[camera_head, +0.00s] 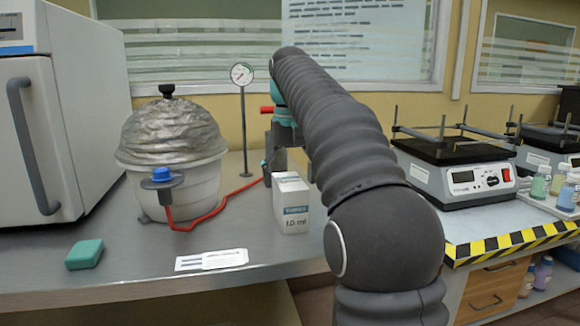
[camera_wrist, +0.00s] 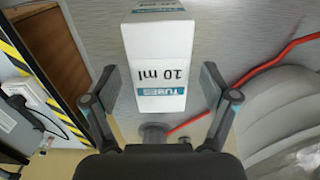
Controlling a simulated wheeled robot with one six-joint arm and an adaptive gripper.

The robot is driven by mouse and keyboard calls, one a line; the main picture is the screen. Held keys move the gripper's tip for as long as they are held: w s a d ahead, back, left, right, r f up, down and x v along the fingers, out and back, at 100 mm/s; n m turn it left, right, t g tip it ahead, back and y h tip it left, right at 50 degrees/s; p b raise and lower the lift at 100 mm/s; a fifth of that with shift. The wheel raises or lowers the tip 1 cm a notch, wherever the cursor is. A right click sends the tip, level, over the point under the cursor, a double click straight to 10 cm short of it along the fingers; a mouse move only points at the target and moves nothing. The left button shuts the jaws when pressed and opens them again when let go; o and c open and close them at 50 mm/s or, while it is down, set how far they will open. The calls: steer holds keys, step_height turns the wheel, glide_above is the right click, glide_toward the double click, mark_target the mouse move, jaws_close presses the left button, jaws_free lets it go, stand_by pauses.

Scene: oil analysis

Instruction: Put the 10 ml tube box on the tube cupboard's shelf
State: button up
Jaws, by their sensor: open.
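The 10 ml tube box (camera_head: 291,207) is a small white carton with a blue label. It stands upright on the grey bench, in front of the gauge stand. In the wrist view the box (camera_wrist: 158,75) fills the upper middle, its lettering upside down. My gripper (camera_wrist: 160,88) is open, with one finger on each side of the box and gaps showing between fingers and box. In the head view my gripper (camera_head: 279,150) is at the back of the box, partly hidden by my arm. The tube cupboard's shelf is not recognisable in either view.
A foil-covered white vessel (camera_head: 185,190) with a red hose (camera_head: 215,208) stands left of the box. A green block (camera_head: 85,254) and a white card (camera_head: 212,260) lie in front. A shaker (camera_head: 455,175) and bottles stand right. A pressure gauge (camera_head: 242,74) rises behind.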

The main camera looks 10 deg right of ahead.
steer(key=shift+r, duration=1.55)
